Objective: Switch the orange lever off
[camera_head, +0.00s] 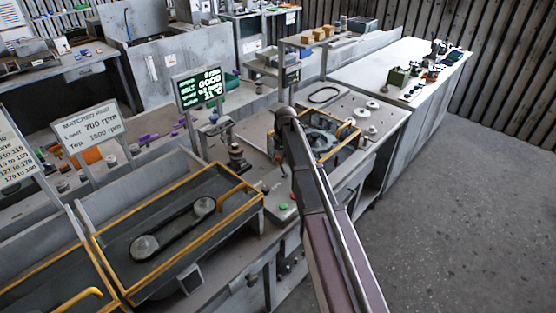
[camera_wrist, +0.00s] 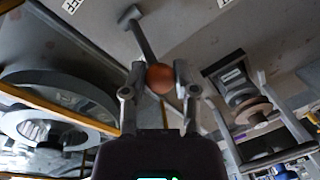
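In the wrist view, an orange-brown ball knob (camera_wrist: 160,78) sits between the two fingers of my gripper (camera_wrist: 160,72). A grey lever stem (camera_wrist: 143,38) runs from the knob up and to the left, ending in a short crosspiece. The fingers stand apart, one on each side of the knob, with almost no gap showing. I cannot tell whether they press on it. In the head view, my arm covers this spot, and I cannot make out the knob or the fingers there.
A belt tray with a yellow rim (camera_head: 172,223) stands to the left of my arm, and a yellow-framed blower housing (camera_head: 325,137) to its right. A green-lettered display (camera_head: 198,88) stands behind. In the wrist view, a large grey ring (camera_wrist: 60,108) lies at left. Open floor (camera_head: 470,190) is at right.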

